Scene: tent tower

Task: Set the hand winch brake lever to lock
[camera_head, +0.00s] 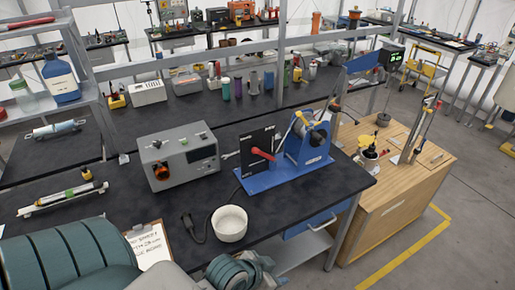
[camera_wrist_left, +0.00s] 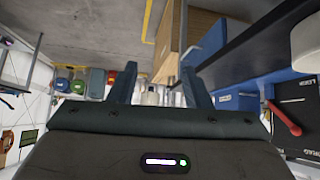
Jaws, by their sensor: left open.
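The hand winch (camera_head: 304,150) stands on a blue base on the dark bench, with a blue frame and a drum. A black panel (camera_head: 249,140) on its left side carries a red lever (camera_head: 261,154). My right gripper is not in view.
A grey box (camera_head: 180,158) with a red-orange knob stands left of the winch. A white bowl (camera_head: 229,223) and a black cable plug (camera_head: 188,222) lie in front. A clipboard (camera_head: 148,245) lies near the front edge. A wooden cabinet (camera_head: 400,195) stands at the right.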

